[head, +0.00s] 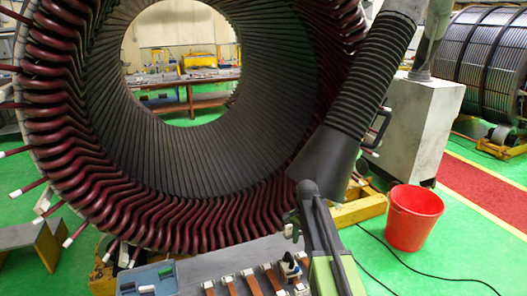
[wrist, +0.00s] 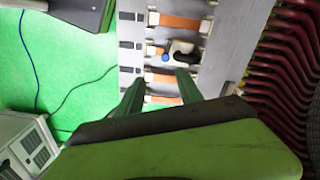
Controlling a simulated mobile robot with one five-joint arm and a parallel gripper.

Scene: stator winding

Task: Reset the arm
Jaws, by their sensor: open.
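My gripper (wrist: 161,78) shows in the wrist view as two green fingers spread apart, with nothing between them. Beyond the fingertips is a grey worktable (wrist: 228,60) carrying orange-brown strips (wrist: 180,21) in white holders. A small black and white piece (wrist: 183,50) with a blue knob (wrist: 165,57) lies ahead of the fingers, apart from them as far as I can tell. In the head view my green arm (head: 322,265) rises at the bottom centre, bent at its top. I cannot make out the fingers there. The table (head: 200,266) is partly hidden behind my arm.
A large stator (head: 170,215) with dark red coils stands close behind the table. A black ribbed hose (head: 365,85) hangs beside my arm. A blue tray (head: 128,287) is on the table's left. A red bucket (head: 415,215) and cables (head: 400,262) are on the green floor at right.

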